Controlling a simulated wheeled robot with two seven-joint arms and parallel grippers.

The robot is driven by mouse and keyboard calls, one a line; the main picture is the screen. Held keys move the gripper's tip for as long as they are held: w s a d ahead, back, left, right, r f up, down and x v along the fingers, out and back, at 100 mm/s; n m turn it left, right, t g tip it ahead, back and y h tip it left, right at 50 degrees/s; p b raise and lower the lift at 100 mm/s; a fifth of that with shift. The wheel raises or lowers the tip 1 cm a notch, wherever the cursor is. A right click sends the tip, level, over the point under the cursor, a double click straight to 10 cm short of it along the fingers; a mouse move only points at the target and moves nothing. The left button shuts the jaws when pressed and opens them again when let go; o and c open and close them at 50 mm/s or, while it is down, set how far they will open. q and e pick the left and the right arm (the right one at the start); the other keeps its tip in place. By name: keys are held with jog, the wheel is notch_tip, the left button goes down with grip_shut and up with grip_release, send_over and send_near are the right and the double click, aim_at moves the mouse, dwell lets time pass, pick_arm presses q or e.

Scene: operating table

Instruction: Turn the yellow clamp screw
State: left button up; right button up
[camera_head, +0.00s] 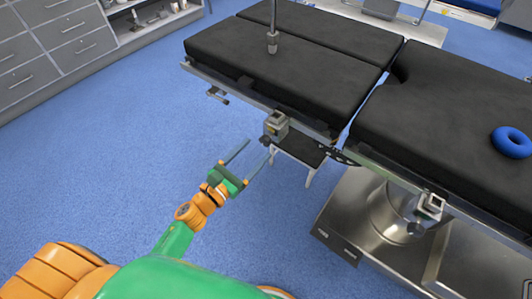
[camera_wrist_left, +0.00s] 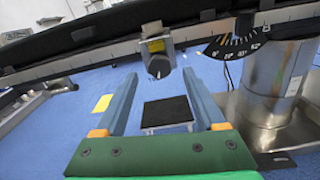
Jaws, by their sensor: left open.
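A metal clamp (camera_head: 277,123) sits on the side rail of the operating table, with a small yellow patch on it. Its dark round screw knob (camera_head: 265,140) points outward from the rail. In the left wrist view the clamp (camera_wrist_left: 157,46) shows its yellow patch, and the dark knob (camera_wrist_left: 158,67) lies near the middle. My left gripper (camera_head: 260,146) is open and empty. In the left wrist view its two blue fingers (camera_wrist_left: 160,75) spread to either side, with the knob seen between and beyond their tips. I cannot tell the exact gap to the knob. My right gripper is not in view.
The black-padded operating table (camera_head: 290,60) runs across the back. A second clamp (camera_head: 430,206) sits on the rail at right. A small step stool (camera_head: 300,152) stands under the table. Open blue floor is at left.

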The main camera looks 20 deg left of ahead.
aim_at(263, 143)
pick_arm(q)
jog(key=x, duration=0.3)
jog(key=shift+w+d, duration=0.15)
jog(key=shift+w, duration=0.15)
grip_shut()
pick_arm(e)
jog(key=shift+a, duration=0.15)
